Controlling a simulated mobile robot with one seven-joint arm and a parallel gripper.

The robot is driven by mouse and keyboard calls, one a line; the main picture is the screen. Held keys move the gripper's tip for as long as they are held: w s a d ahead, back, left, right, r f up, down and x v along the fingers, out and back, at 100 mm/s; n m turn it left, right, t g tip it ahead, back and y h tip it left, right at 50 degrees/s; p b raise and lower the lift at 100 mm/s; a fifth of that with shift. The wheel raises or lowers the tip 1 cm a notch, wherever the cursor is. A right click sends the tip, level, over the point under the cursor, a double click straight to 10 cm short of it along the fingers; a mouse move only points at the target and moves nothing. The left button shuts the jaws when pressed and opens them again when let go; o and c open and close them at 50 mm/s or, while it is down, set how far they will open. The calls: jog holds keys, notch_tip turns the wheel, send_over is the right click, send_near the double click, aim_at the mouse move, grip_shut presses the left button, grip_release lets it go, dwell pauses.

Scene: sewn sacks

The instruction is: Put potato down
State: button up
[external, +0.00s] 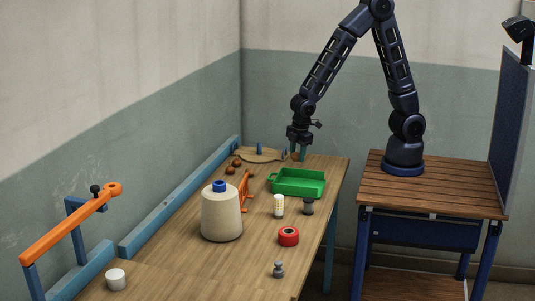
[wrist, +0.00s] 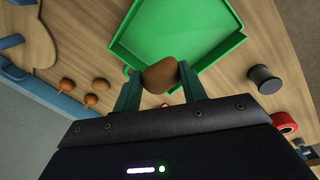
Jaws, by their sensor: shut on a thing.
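My gripper (external: 298,153) is shut on a brown potato (wrist: 160,76), with one finger on each side of it in the wrist view. In the external view the potato (external: 296,157) shows between the fingertips, low over the far end of the wooden table. I cannot tell whether it touches the table. The green tray (wrist: 122,44) lies just beyond the potato in the wrist view and looks empty. In the external view the tray (external: 272,186) is nearer the camera than my gripper.
Several small brown round things (external: 232,168) lie left of the tray near a round wooden board (external: 262,154). A dark spool (external: 308,207), a red roll (external: 288,237), a white cylinder (external: 278,206) and a large cream cone (external: 221,215) stand nearer the camera.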

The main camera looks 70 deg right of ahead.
notch_tip(320, 180, down, 12)
jog(key=shift+r, duration=0.2)
dwell(0.4)
jog(key=shift+f, duration=0.2)
jog(key=o, duration=1)
jog(key=shift+c, duration=0.2)
jog(key=shift+r, duration=0.1)
